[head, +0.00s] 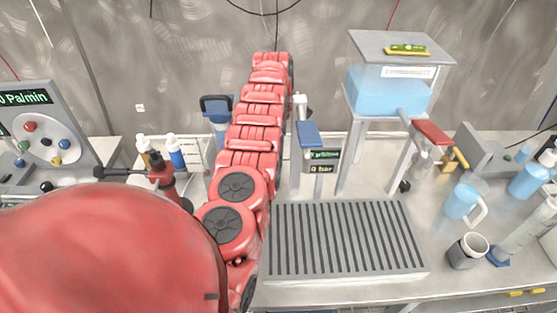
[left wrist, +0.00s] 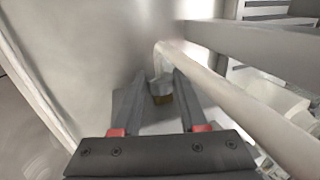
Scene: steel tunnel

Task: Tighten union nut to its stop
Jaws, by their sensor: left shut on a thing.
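The nut sits at the lower end of a pale bent pipe (left wrist: 163,62). The gripper is shut on the nut, though the exact contact is partly hidden between the fingers. In the head view my red left arm reaches away over the bench, and its gripper and the nut are hidden behind it. My right gripper is in neither view.
A pale bar (left wrist: 245,105) runs close to the right finger. A dial panel (head: 62,112) stands left; a wall is behind.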

